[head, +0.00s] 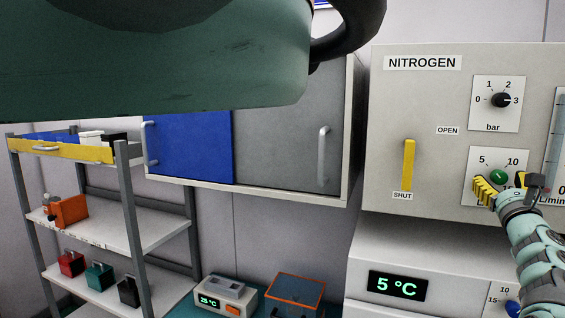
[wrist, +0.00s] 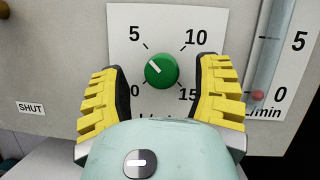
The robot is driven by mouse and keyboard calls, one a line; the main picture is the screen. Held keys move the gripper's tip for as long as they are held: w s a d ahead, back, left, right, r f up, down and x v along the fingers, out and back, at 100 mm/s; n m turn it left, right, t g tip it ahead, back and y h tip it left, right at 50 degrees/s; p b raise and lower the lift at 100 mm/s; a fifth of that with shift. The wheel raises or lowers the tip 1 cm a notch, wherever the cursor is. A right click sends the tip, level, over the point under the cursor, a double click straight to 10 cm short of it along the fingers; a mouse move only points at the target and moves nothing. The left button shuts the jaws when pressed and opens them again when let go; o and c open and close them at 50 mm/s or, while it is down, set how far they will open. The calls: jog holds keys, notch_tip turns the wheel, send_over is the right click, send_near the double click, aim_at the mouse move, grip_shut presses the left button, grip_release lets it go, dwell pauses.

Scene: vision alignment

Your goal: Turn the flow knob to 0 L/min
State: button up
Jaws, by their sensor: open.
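The green flow knob (wrist: 161,70) sits on a white dial plate (wrist: 122,18) marked 0, 5, 10 and 15. Its white mark points up and left, towards the 5 side. The knob also shows in the head view (head: 498,176). My gripper (wrist: 163,80) is open, with one yellow finger left of the knob and one right of it. Gaps show between both fingers and the knob. In the head view my gripper (head: 503,183) is in front of the dial and hides part of it. The fingers partly cover the 0 and 15 labels in the wrist view.
A flow tube (wrist: 268,60) with a reddish float near 0 stands right of the dial. Above are a black bar knob (head: 501,100) and, to the left, a yellow OPEN/SHUT handle (head: 409,165). Below is a unit with a 5 °C display (head: 397,286).

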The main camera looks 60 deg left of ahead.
jog(key=shift+x, duration=0.85)
jog(key=shift+r, duration=0.1)
jog(key=shift+d, duration=0.15)
grip_shut()
